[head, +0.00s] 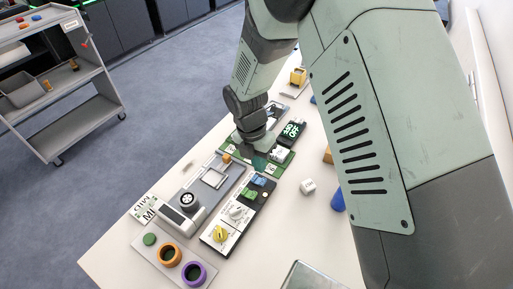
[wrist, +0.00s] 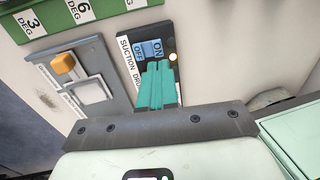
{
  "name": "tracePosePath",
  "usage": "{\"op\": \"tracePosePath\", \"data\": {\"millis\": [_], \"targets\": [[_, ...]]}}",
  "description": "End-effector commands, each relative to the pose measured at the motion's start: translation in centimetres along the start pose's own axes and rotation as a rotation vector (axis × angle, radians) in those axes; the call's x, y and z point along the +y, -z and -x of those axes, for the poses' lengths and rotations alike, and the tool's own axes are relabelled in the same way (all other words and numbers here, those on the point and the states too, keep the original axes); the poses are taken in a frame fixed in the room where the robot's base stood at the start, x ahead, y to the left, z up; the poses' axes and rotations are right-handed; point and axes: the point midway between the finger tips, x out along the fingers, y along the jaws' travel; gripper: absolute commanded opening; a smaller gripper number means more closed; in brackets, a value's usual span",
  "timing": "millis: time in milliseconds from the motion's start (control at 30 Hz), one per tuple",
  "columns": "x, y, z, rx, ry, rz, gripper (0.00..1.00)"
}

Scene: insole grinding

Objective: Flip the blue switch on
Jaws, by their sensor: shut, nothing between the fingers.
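The blue switch (wrist: 147,49) is on the black-and-white control panel, with "OFF" on its left and "ON" on its right in the wrist view. In the head view the blue switch (head: 259,182) is at the panel's far end. My gripper (wrist: 158,66) has teal fingers pressed together, with nothing between them. The fingertips appear just in front of the switch and overlap its lower edge in the picture; I cannot tell whether they touch. In the head view my gripper (head: 258,161) is just beyond the panel. The switch's rocker tilt is too small to read.
The control panel (head: 211,240) also has a yellow knob (head: 219,234), a white knob (head: 237,214) and a green switch (head: 249,194). A grey device with an orange button (wrist: 64,63) stands beside it. A white die (head: 308,185) lies to the right.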

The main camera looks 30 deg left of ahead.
Motion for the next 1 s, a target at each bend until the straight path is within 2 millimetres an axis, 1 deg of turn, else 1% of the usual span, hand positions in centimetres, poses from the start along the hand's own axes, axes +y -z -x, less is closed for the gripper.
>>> {"op": "tracePosePath", "data": {"millis": [33,100,200,300,467,767,900,1000], "targets": [[-0.1,0.1,-1.2,0.002,0.004,0.001,0.0],[0.0,0.1,-2.3,0.001,0.002,0.0,0.0],[0.0,0.1,-3.6,0.0,0.001,0.001,0.0],[0.0,0.0,-4.5,0.0,0.0,-0.001,0.0],[0.0,0.0,-5.0,-0.001,-0.001,0.0,0.0],[0.0,0.0,-5.1,0.0,-0.003,-0.001,0.0],[-0.4,-0.1,-5.6,0.001,-0.052,-0.004,0.0],[-0.2,-0.1,-5.6,-0.002,-0.06,-0.001,0.0]]}}
